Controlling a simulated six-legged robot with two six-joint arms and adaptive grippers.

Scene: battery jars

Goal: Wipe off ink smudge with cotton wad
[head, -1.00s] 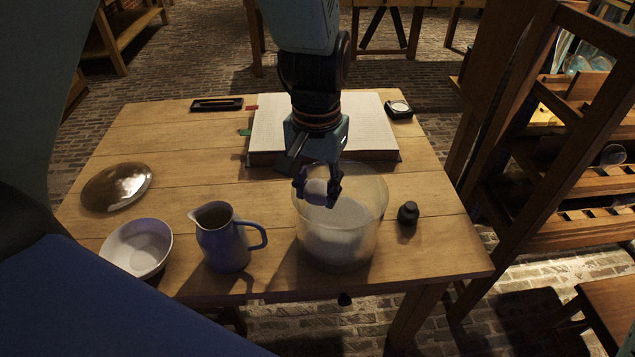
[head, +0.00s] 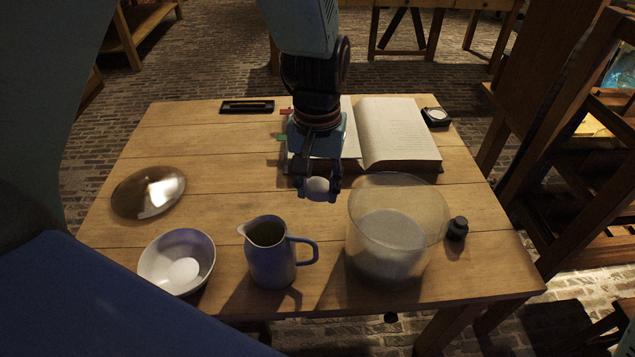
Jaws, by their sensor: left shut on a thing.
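My left gripper (head: 318,190) comes down from the top middle, its fingers shut on a white cotton wad (head: 317,185). It holds the wad above the table, in front of the open book (head: 400,135) and left of the glass jar (head: 398,205). The wad looks clear of the jar. I cannot make out an ink smudge on any surface; part of the book is hidden behind my arm. My right gripper is not in view.
A small dark bottle (head: 457,229) is right of the jar. The table's left middle is clear.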

